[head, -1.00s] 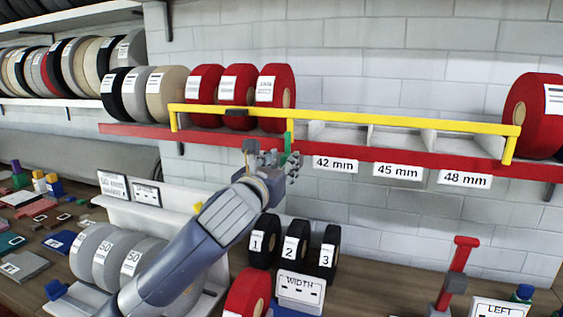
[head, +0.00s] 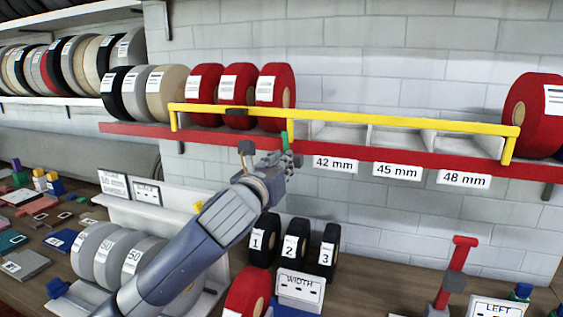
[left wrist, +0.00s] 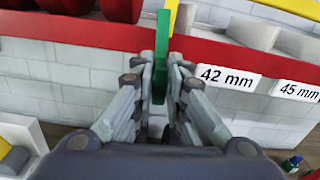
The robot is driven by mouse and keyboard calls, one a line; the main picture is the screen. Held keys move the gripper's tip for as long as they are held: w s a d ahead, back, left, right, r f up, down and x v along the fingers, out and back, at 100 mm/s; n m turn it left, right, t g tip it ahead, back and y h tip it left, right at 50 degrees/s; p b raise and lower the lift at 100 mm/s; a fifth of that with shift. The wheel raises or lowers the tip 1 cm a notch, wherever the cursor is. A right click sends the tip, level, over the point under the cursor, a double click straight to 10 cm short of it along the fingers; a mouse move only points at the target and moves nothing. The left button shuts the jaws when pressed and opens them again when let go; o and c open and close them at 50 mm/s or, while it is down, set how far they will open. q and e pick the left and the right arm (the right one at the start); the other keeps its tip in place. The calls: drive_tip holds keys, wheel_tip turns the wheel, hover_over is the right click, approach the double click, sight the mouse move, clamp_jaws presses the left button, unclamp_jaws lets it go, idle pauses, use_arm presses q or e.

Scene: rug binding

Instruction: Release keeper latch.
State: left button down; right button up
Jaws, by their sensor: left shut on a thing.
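The green keeper latch (head: 285,139) sits at the red front rail of the shelf, just below a post of the yellow bar (head: 400,121). In the left wrist view the latch (left wrist: 162,45) stands upright between my fingers. My left gripper (head: 286,160) is shut on its lower part, which the fingers partly hide. The yellow bar runs across the front of the red rolls (head: 236,80) and the empty bays. My right gripper is not in view.
The 42 mm, 45 mm and 48 mm bays (head: 397,138) are empty. A large red roll (head: 530,115) stands at the right end. Black rolls (head: 295,240) and a WIDTH sign (head: 300,288) stand below my gripper. A red-topped lever (head: 458,265) is at the lower right.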

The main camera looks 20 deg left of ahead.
use_arm(q)
drive_tip(key=n+p, duration=0.2)
drive_tip(key=n, duration=0.3)
drive_tip(key=n+p, duration=0.1)
drive_tip(key=n, duration=0.5)
drive_tip(key=a+f+n+p, duration=0.1)
drive_tip(key=n+p, duration=0.1)
drive_tip(key=n, duration=0.3)
drive_tip(key=shift+f+n+p, duration=0.1)
drive_tip(key=shift+n+p, duration=0.2)
idle(0.4)
drive_tip(key=c, duration=1.6)
unclamp_jaws()
drive_tip(key=s, duration=1.2)
drive_tip(key=shift+a, duration=0.3)
